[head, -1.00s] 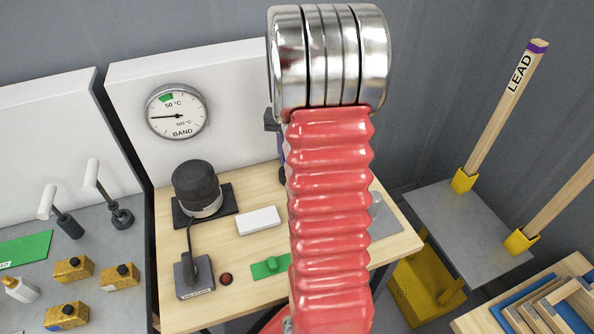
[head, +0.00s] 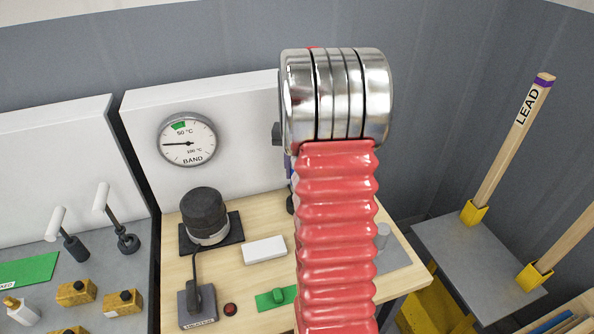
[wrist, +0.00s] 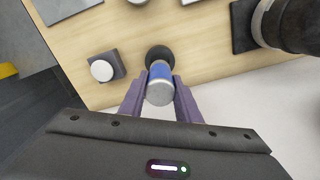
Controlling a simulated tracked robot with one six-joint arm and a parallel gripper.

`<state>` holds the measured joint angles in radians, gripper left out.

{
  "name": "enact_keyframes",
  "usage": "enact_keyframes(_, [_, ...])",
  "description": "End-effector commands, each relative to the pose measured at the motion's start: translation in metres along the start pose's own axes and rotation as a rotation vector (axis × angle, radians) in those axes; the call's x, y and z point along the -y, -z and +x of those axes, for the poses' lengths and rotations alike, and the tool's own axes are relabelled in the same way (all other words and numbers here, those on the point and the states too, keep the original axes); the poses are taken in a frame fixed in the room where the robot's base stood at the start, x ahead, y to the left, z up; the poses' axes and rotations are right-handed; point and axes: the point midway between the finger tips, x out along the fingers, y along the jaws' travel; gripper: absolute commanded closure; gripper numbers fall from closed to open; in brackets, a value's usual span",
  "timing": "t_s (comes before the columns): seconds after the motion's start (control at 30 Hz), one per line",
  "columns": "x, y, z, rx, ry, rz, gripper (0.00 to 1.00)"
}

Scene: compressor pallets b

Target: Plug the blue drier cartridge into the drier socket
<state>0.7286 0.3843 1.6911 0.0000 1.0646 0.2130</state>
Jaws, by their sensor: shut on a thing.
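The blue drier cartridge (wrist: 162,71), a small cylinder with a blue band and a pale metal end, stands between the purple fingers of my gripper (wrist: 160,90) in the wrist view. The gripper is shut on it. A round black piece (wrist: 158,54) shows just beyond the cartridge, above the wooden bench. I cannot tell whether it is the drier socket or part of the cartridge, nor whether they touch. In the head view my red ribbed arm hides most of this spot. Only a sliver of purple-blue and a dark piece (head: 291,204) show at the arm's left edge.
A dark domed cylinder (head: 206,215) stands on a black pad, with a white block (head: 264,250) beside it. A white-topped grey block (wrist: 103,69) is left of the cartridge in the wrist view. The white back panel (head: 240,130) rises closely behind. A dial (head: 187,140) hangs there.

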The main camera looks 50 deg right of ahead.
Motion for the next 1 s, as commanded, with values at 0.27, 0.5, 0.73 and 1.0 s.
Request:
enact_keyframes(0.27, [0.0, -0.001, 0.024, 0.004, -0.001, 0.001, 0.9])
enact_keyframes(0.5, [0.0, -0.001, 0.037, 0.002, 0.0, 0.001, 0.9])
enact_keyframes(0.73, [0.0, 0.0, 0.04, 0.001, 0.0, 0.001, 0.9])
enact_keyframes(1.0, [0.0, 0.0, 0.04, 0.001, 0.0, 0.001, 0.9])
